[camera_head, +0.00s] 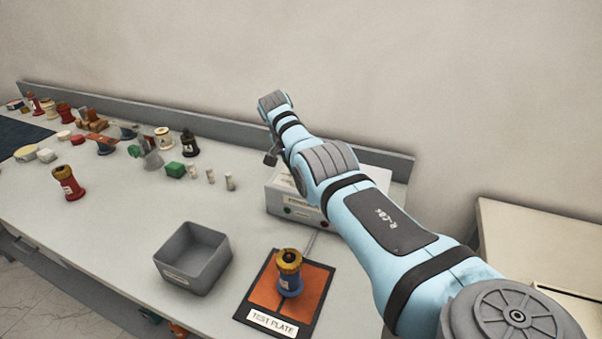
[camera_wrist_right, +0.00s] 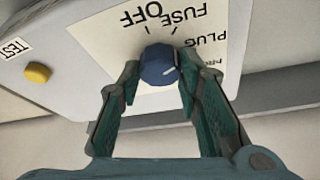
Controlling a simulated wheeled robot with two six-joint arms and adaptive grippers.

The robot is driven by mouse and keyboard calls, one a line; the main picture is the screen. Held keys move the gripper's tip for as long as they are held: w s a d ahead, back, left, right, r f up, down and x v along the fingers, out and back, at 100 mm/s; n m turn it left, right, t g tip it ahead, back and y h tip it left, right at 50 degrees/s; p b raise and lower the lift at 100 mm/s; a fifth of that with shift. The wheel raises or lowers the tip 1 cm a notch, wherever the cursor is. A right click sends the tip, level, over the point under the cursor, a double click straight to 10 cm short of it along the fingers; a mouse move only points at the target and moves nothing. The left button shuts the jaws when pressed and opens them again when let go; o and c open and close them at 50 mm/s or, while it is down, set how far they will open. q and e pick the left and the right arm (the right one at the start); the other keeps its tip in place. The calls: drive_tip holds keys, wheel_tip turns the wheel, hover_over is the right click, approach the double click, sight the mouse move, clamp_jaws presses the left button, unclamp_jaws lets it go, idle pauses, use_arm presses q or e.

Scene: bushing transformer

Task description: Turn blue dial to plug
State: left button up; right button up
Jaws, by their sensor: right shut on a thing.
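The blue dial (camera_wrist_right: 158,66) is on the pale panel of a box, seen upside down in the right wrist view. The words OFF, FUSE and PLUG (camera_wrist_right: 197,42) are printed around it, with another label partly hidden at the right. A light mark shows on the dial's right side, toward the PLUG side; I cannot tell its exact setting. My right gripper (camera_wrist_right: 160,82) is shut on the dial, one finger on each side. In the head view the box (camera_head: 290,199) is partly behind my right arm, and the dial is hidden there. My left gripper is not in view.
A yellow button (camera_wrist_right: 38,73) sits beside a TEST label. In front of the box, a blue and yellow bushing (camera_head: 289,274) stands on the orange test plate (camera_head: 318,281). A grey bin (camera_head: 217,269) is left of it. Several coloured parts crowd the table's back left.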

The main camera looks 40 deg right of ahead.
idle(0.3)
drive_tip(key=o, duration=1.1)
drive_tip(key=shift+o, duration=0.2)
drive_tip(key=v, duration=1.2)
drive_tip(key=shift+d, duration=0.15)
